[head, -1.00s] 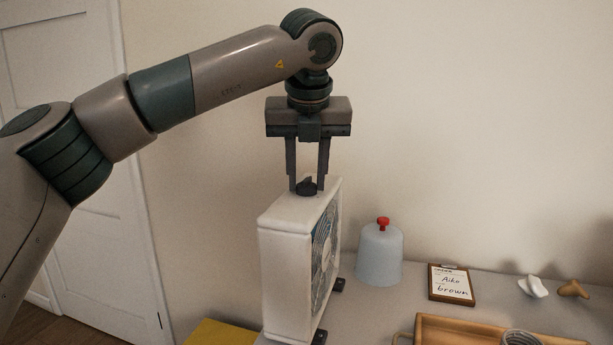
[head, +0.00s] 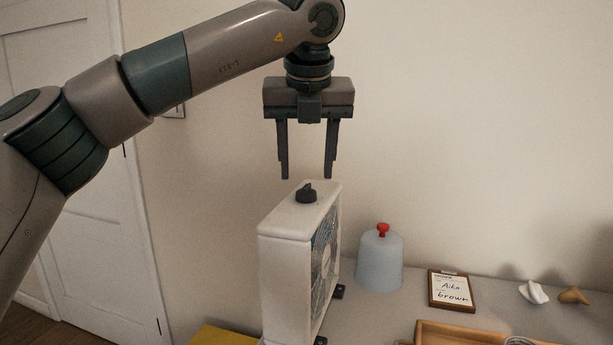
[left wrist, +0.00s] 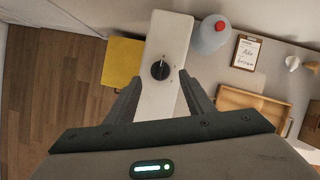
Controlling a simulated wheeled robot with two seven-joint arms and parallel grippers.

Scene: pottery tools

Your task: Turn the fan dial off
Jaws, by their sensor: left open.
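The white box fan (head: 287,262) stands upright on the grey table. Its dark dial (head: 306,193) is on the top face, in clear view. In the left wrist view the dial (left wrist: 160,70) sits on the fan's white top (left wrist: 170,38), with a light pointer mark toward the upper side. My left gripper (head: 307,177) is open and empty, pointing down just above the dial, its fingers apart from it. Its fingers also show in the left wrist view (left wrist: 160,100), spread on either side below the dial. My right gripper is not in view.
A grey-blue bell-shaped jar (head: 380,262) with a red knob stands right of the fan. A framed card (head: 451,289), a wooden tray (head: 440,331), and small white (head: 533,291) and brown (head: 573,295) pieces lie farther right. A yellow item (head: 222,336) is at the fan's left.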

